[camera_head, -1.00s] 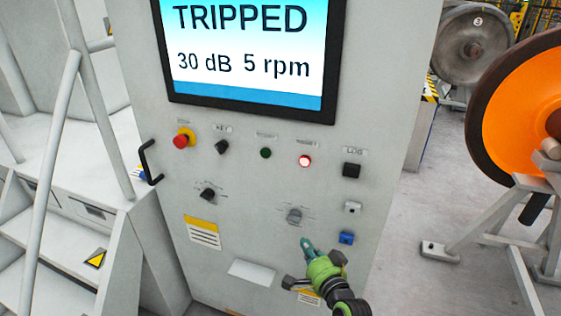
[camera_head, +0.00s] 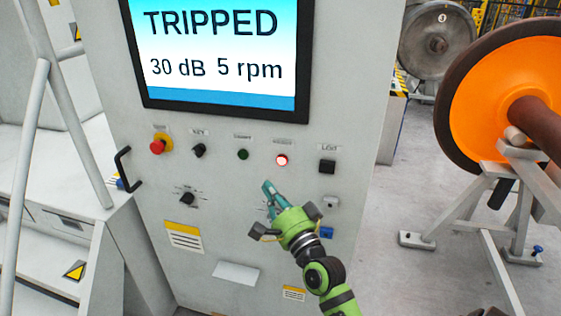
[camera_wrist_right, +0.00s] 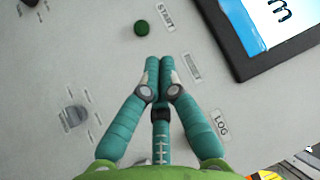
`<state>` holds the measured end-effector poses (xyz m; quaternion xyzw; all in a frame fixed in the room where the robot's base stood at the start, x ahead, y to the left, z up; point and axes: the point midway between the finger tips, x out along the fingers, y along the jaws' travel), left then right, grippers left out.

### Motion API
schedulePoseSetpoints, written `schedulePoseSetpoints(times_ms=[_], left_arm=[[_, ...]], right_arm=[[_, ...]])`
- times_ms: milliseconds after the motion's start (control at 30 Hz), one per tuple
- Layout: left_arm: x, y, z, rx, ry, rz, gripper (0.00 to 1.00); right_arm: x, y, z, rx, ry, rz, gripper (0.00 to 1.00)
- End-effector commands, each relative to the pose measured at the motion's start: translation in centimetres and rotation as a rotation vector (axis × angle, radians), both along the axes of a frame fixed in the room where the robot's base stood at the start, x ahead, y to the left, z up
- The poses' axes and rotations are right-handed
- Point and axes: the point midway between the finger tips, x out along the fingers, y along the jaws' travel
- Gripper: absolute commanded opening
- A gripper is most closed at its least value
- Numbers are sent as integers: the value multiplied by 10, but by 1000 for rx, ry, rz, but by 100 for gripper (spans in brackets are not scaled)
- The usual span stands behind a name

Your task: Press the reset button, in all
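The lit red button (camera_head: 281,160), its label too blurred to read surely, sits on the grey panel between the green START button (camera_head: 242,154) and the black LOG button (camera_head: 327,166). My right gripper (camera_head: 268,188) has its teal fingers together and empty, pointing up at the panel just below and left of the lit button in the head view. In the right wrist view the fingertips (camera_wrist_right: 159,62) are side by side below the green button (camera_wrist_right: 140,28); the fingers hide the lit button there. Contact with the panel cannot be told. My left gripper is not in view.
The screen (camera_head: 220,50) above reads TRIPPED, 30 dB, 5 rpm. A red emergency stop (camera_head: 157,146), a key switch (camera_head: 199,150), a lower knob (camera_head: 187,199) and a blue socket (camera_head: 326,232) share the panel. A handle (camera_head: 123,168) juts out at left. An orange wheel (camera_head: 485,95) stands at right.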

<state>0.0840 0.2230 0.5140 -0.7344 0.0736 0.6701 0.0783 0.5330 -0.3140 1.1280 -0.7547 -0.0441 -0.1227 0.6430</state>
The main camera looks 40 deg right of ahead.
Motion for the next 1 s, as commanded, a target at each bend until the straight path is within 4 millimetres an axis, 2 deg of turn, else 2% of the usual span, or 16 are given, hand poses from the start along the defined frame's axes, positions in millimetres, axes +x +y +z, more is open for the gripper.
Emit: schedulePoseSetpoints(times_ms=[167,600,800,1000], left_arm=[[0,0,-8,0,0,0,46],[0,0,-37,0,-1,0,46],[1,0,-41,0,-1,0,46],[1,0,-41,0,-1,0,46]], right_arm=[[9,-11,-2,-2,-1,0,0],[47,-55,-3,-3,0,-1,0],[55,-65,-1,-2,1,-1,0],[57,-67,0,-1,0,0,0]])
